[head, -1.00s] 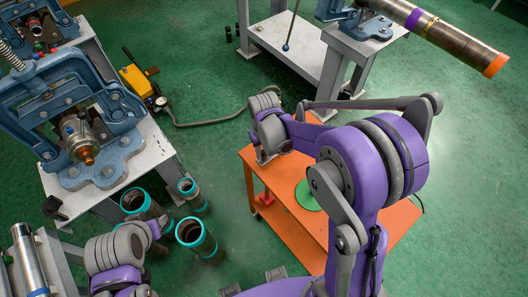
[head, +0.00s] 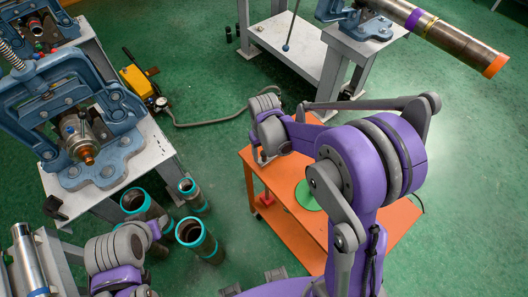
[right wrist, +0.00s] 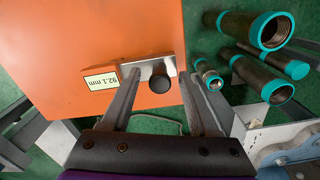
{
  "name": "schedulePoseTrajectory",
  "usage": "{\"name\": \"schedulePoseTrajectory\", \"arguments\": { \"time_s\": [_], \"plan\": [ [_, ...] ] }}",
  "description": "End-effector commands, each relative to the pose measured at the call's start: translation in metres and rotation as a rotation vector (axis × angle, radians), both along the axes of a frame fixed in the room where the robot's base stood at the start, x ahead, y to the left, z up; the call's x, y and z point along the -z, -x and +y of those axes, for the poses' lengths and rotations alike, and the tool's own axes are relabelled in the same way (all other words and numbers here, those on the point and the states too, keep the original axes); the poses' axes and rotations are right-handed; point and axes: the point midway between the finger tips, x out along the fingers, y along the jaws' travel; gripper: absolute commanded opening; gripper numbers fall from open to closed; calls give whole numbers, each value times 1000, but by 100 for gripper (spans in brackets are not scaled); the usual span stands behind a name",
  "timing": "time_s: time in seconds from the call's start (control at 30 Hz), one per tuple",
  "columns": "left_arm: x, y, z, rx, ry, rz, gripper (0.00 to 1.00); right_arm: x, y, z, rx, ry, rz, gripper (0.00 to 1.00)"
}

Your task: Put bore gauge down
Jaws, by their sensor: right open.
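In the right wrist view the bore gauge shows as a grey plate with a black round knob (right wrist: 161,86) and a display (right wrist: 100,80) reading 92.1 mm. It appears to rest on the orange cart top (right wrist: 60,45) near its edge. My right gripper (right wrist: 158,80) is open, its two fingers apart on either side of the knob. In the head view the right wrist is over the far left part of the orange cart (head: 385,228), and the gauge is hidden. Only links of my left arm show at lower left; its gripper is not visible.
Several teal-ringed pipes (head: 196,235) stand on the green floor left of the cart. A blue vise (head: 95,165) clamps a part on the left bench. A yellow pump (head: 137,80) with a hose lies behind. A long pipe (head: 445,40) juts out at upper right.

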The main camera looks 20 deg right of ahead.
Motion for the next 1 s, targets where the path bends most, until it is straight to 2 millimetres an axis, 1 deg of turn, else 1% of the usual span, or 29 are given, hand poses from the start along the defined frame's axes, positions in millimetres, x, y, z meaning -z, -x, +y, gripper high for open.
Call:
{"name": "schedulePoseTrajectory", "arguments": {
  "time_s": [0.17, 0.4, 0.5, 0.6, 0.73, 0.87, 0.97, 1.0],
  "plan": [
    [-5, -3, 0, 0, 0, -5, 50, -31, -1, 0, 0, 0, -2, 61],
    [-12, -6, 0, 0, 0, -11, 50, -84, -1, 0, 0, 0, -2, 61],
    [-13, -6, 0, 0, 0, -12, 50, -100, -1, 0, 0, 0, -2, 61],
    [-14, -7, 0, 0, 0, -13, 50, -112, -1, 0, 0, 0, -1, 61],
    [-15, -7, 0, 0, 0, -14, 50, -121, 2, 0, 1, 0, -6, 61],
    [-15, -7, 0, 0, 0, -13, 50, -129, 16, -1, 6, -1, -46, 61],
    [-15, -7, 0, 0, 0, -13, 50, -137, 36, -3, 15, -3, -108, 61],
    [-15, -7, 0, 0, 0, -13, 50, -140, 46, -3, 19, -4, -137, 61]
  ]
}}
